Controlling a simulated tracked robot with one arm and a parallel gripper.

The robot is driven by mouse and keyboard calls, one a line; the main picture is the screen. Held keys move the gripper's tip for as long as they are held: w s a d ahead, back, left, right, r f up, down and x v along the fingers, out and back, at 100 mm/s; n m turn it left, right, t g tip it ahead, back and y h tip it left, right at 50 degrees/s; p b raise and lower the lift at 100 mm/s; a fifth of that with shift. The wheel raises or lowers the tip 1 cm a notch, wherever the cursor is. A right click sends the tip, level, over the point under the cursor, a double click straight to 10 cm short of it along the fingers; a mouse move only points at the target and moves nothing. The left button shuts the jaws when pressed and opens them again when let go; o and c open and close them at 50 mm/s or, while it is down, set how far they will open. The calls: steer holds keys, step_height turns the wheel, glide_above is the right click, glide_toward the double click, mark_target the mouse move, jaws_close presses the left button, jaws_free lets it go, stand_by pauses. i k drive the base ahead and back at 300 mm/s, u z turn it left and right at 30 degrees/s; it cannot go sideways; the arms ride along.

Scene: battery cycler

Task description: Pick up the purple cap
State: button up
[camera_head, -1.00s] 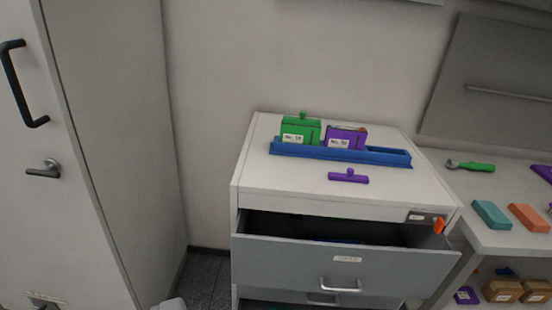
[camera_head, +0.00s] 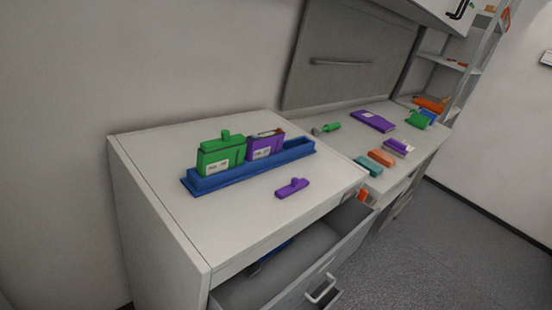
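The purple cap (camera_head: 292,188) is a small flat bar with a knob on top. It lies on the light grey top of the drawer cabinet (camera_head: 150,165), in front of a blue tray (camera_head: 215,183). The tray holds a green battery block (camera_head: 220,156) with a green cap on it and a purple battery block (camera_head: 264,147) whose top looks uncapped. The right end of the tray is empty. My gripper is not in view.
The cabinet's top drawer (camera_head: 335,243) stands open below the cap. A workbench (camera_head: 335,146) adjoins on the right, with a green-handled tool (camera_head: 327,128), teal (camera_head: 369,165) and orange (camera_head: 382,158) blocks, and purple items. Open floor (camera_head: 480,240) lies to the right.

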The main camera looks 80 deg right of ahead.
mark_target(296, 185)
steer(key=z, duration=0.45)
steer(key=i, duration=0.85)
steer(key=z, duration=0.7)
steer(key=k, duration=0.8)
steer(key=z, duration=0.2)
steer(key=i, duration=0.85)
steer(key=u, duration=0.1)
